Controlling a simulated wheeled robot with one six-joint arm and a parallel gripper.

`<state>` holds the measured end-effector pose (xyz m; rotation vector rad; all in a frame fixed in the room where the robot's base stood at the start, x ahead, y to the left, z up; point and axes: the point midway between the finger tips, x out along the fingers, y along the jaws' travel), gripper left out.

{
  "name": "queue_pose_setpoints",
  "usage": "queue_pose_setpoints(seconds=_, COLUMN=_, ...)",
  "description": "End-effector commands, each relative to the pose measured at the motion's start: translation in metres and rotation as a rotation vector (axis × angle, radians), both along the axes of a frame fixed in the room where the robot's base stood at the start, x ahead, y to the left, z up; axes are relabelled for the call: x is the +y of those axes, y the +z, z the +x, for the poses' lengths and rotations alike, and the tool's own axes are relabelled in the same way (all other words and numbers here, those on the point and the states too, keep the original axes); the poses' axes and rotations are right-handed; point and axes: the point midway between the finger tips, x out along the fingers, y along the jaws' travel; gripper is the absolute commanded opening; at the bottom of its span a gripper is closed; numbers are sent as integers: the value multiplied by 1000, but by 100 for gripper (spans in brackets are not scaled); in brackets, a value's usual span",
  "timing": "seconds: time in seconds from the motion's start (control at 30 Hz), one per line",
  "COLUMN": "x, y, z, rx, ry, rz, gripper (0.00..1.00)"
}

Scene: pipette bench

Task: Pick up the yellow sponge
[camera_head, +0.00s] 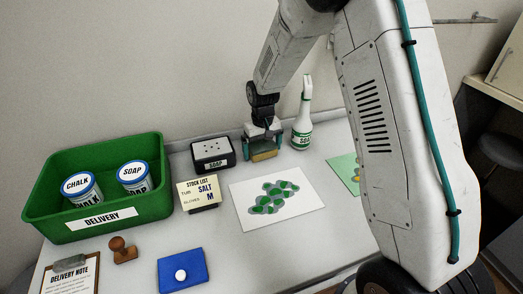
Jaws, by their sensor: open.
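The teal fingers are apart, one at each end of the sponge. The upper part of the sponge is partly hidden by the gripper, and I cannot tell whether the fingers touch it.
A stock list sign (198,194), a green delivery crate (45,203) with two tins, and a paper with green blotches (310,198) lie nearer.

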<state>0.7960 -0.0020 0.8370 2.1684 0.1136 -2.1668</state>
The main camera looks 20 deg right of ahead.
Motion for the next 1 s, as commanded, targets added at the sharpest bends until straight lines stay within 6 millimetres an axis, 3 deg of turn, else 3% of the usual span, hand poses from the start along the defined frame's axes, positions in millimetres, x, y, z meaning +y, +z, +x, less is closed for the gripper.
queue_pose_setpoints(seconds=0.03, x=0, y=0, z=0, rx=0, ry=0, rz=0, gripper=100)
queue_pose_setpoints(seconds=0.17, x=0, y=0, z=0, rx=0, ry=0, rz=0, gripper=64)
queue_pose_setpoints(seconds=0.57, x=0, y=4, z=0, rx=0, ry=0, rz=0, gripper=64)
queue_pose_setpoints(seconds=0.87, x=0, y=37, z=0, rx=-3, ry=0, rz=0, gripper=64)
queue_pose_setpoints(seconds=1.0, x=-5, y=39, z=-29, rx=1, ry=0, rz=0, gripper=64)
